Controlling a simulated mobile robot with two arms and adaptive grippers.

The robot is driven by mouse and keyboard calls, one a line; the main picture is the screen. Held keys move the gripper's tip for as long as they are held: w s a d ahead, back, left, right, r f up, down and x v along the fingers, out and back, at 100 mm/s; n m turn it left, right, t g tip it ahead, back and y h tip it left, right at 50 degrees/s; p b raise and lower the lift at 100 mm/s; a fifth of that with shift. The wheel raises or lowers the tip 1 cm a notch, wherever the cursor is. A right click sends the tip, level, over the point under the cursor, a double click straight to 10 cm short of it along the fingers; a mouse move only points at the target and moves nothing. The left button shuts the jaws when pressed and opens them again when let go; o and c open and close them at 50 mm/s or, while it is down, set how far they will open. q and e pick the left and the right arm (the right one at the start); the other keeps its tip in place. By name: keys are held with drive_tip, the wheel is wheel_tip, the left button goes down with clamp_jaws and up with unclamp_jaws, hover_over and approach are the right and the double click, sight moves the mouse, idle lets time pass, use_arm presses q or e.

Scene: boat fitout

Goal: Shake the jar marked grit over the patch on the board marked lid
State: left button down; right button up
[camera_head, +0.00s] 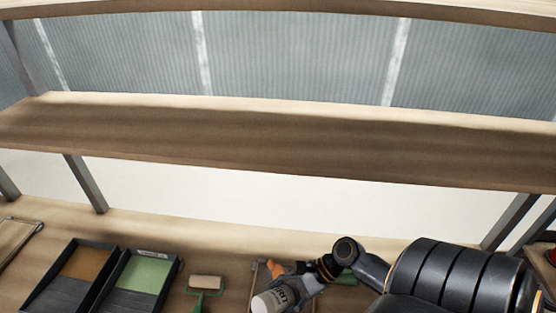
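The jar marked grit (271,301), white-grey with dark lettering, is tilted at the bottom edge of the head view, partly cut off. My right gripper (286,287), at the end of the dark arm from the right, is shut on the jar; its fingers are partly hidden. A light-edged board (254,276) lies on the bench behind and below the jar, mostly covered by the jar and gripper. No lid mark or patch can be made out on it. My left gripper is out of view.
Two dark trays stand at the lower left, one with a brown pad (88,264), one with a green pad (146,274). A roller with a green handle (205,283) lies beside them. A wooden shelf (270,135) spans above the bench.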

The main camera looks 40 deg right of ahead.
sight(275, 266)
drive_tip(key=shift+w+d+f+b, duration=0.2)
drive_tip(key=shift+w+d+f, duration=0.05)
drive_tip(key=shift+w+d, duration=0.25)
drive_tip(key=shift+w+d+f+b, duration=0.15)
drive_tip(key=shift+w+d+f, duration=0.1)
drive_tip(key=shift+w+d, duration=0.25)
drive_tip(key=shift+w+d+r+p, duration=0.1)
drive_tip(key=shift+w+d+r, duration=0.15)
drive_tip(key=shift+w+d, duration=0.3)
drive_tip(key=shift+w+d+r+p, duration=0.15)
drive_tip(key=shift+w+d+r, duration=0.15)
drive_tip(key=shift+d, duration=0.4)
drive_tip(key=shift+w+d+r+p, duration=0.1)
drive_tip(key=shift+w+d+r, duration=0.15)
drive_tip(key=shift+w+d, duration=0.3)
drive_tip(key=shift+w+d+f+b, duration=0.35)
drive_tip(key=shift+w+d+b, duration=0.2)
drive_tip(key=shift+d, duration=0.2)
drive_tip(key=shift+w+d+f+b, duration=0.35)
drive_tip(key=shift+w+d+b, duration=0.2)
drive_tip(key=shift+d, duration=0.15)
drive_tip(key=shift+w+d, duration=0.25)
drive_tip(key=shift+d, duration=0.1)
